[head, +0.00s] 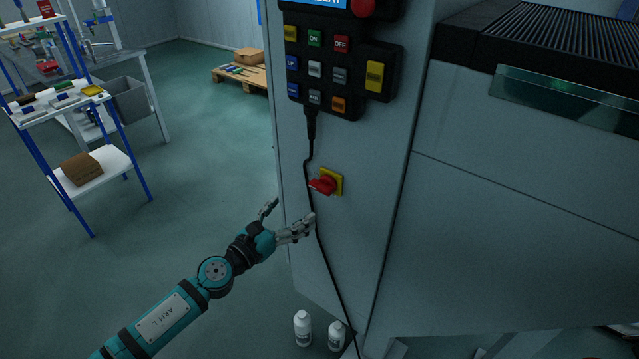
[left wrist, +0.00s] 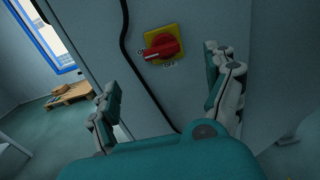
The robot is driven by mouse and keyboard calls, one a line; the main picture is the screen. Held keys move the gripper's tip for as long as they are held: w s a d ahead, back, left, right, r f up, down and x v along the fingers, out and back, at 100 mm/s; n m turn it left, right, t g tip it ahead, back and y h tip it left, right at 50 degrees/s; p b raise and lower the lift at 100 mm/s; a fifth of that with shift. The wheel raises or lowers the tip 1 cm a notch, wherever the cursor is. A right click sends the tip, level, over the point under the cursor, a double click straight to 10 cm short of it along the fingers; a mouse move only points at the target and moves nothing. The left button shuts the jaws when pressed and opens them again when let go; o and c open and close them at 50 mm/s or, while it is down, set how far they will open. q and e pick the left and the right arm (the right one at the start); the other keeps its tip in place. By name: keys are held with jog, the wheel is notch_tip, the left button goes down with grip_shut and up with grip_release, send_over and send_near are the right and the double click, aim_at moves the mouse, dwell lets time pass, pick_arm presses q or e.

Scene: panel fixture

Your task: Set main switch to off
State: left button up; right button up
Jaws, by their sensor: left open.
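The main switch (head: 325,184) is a red rotary handle on a yellow square plate, on the side of the grey cabinet. In the left wrist view the switch (left wrist: 163,46) has its handle pointing left, towards a small partly hidden label. The word OFF is printed below the plate in that view. My left gripper (head: 289,216) is open and empty, a little below and left of the switch in the head view. In the left wrist view the open fingers of my left gripper (left wrist: 161,66) stand either side of the switch, apart from it. My right gripper is not in view.
A black cable (head: 321,240) hangs from the button panel (head: 333,104) and passes just left of the switch. White bottles (head: 303,328) stand on the floor below. A blue-framed shelf (head: 110,165) and a pallet (head: 238,74) are further back.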

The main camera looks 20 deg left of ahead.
aim_at(318, 190)
pick_arm(q)
jog(key=x, duration=1)
jog(key=shift+w+d+f, duration=0.1)
jog(key=shift+d, duration=0.05)
jog(key=shift+w+d, duration=0.25)
jog(key=shift+w, duration=0.35)
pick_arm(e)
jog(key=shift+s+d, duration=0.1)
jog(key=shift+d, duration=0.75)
pick_arm(q)
jog(key=shift+c, duration=0.4)
jog(key=c, duration=1.1)
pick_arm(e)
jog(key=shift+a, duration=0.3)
